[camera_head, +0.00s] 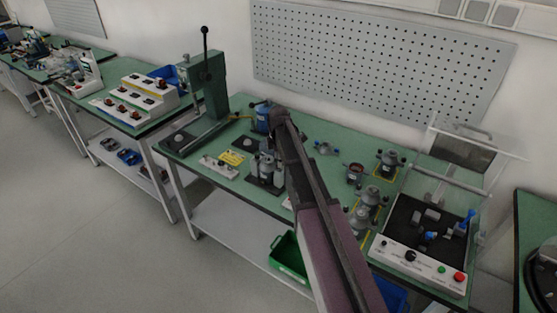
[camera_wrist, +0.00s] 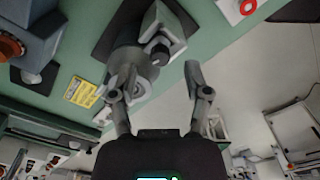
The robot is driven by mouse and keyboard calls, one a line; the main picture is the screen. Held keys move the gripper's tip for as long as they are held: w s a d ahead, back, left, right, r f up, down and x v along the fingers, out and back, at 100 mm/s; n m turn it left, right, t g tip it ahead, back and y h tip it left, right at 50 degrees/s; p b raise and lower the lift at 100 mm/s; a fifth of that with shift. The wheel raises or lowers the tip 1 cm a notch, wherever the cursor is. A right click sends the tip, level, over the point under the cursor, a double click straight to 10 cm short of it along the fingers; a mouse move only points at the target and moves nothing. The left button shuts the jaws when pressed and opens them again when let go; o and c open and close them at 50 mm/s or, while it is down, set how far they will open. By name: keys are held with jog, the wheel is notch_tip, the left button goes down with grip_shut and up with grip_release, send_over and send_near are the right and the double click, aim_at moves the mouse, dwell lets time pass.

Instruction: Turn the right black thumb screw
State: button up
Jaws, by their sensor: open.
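In the wrist view a grey metal fixture (camera_wrist: 125,55) stands on a dark plate on the green table. A dark round knob (camera_wrist: 160,54), which looks like a black thumb screw, sits on its side. I cannot tell whether it is the right one. My gripper (camera_wrist: 152,70) is open, with one finger on each side of the space in front of the fixture. The left finger overlaps the fixture's grey end in the picture; contact cannot be told. In the head view my arm covers part of the table, and the thumb screw cannot be made out.
The green table also bears a lever press (camera_head: 205,85), a yellow label (camera_head: 232,158), a white button box (camera_head: 219,167) and several grey motor parts to the right. A control panel (camera_head: 418,262) with coloured buttons stands at the right end. A perforated wall panel (camera_head: 380,65) is behind.

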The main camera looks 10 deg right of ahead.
jog(key=shift+r+p, duration=5.3)
jog(key=shift+r, duration=0.3)
jog(key=s+f+m+b, duration=1.8)
jog(key=s+f+b, duration=0.4)
jog(key=s, duration=0.4)
jog(key=shift+a+f, duration=0.15)
jog(key=shift+a, duration=0.05)
jog(key=shift+s, duration=0.2)
